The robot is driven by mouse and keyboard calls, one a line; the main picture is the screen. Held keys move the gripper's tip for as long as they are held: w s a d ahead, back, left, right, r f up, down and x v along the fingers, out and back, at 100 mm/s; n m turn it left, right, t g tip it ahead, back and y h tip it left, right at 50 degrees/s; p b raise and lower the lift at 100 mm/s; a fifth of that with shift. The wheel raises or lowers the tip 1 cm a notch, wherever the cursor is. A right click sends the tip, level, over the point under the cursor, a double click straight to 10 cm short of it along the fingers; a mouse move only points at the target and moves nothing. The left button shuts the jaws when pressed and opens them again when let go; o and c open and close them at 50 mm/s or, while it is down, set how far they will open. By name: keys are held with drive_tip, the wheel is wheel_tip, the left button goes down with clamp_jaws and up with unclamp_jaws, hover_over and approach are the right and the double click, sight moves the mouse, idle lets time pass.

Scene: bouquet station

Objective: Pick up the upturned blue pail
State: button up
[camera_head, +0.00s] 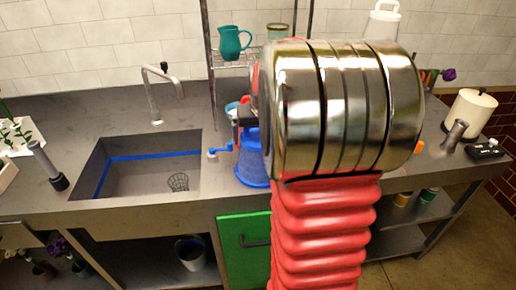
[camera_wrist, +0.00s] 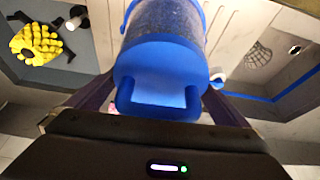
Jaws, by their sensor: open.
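The blue pail (camera_head: 252,172) stands on the counter just right of the sink, wider at its foot, its right side hidden behind my arm. In the wrist view the pail (camera_wrist: 160,60) shows a smooth blue end with a squared blue loop toward me and a speckled grey-blue wall beyond. My gripper (camera_wrist: 160,92) is open, with one dark finger on each side of the loop. I cannot tell whether either finger touches it. In the head view the gripper is mostly hidden by my wrist.
The sink (camera_head: 150,165) with a tap (camera_head: 160,95) lies left of the pail. A wire rack (camera_head: 225,68) holding a teal jug (camera_head: 234,43) stands behind. A small blue-and-white fitting (camera_head: 219,152) is at the pail's left. Yellow gloves (camera_wrist: 36,43) show in the wrist view.

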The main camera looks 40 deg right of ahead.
drive_tip(key=c, duration=0.9)
drive_tip(key=shift+r, duration=0.15)
drive_tip(key=shift+c, duration=0.2)
wheel_tip(320, 180, up, 10)
drive_tip(key=shift+f, duration=0.2)
idle(0.6)
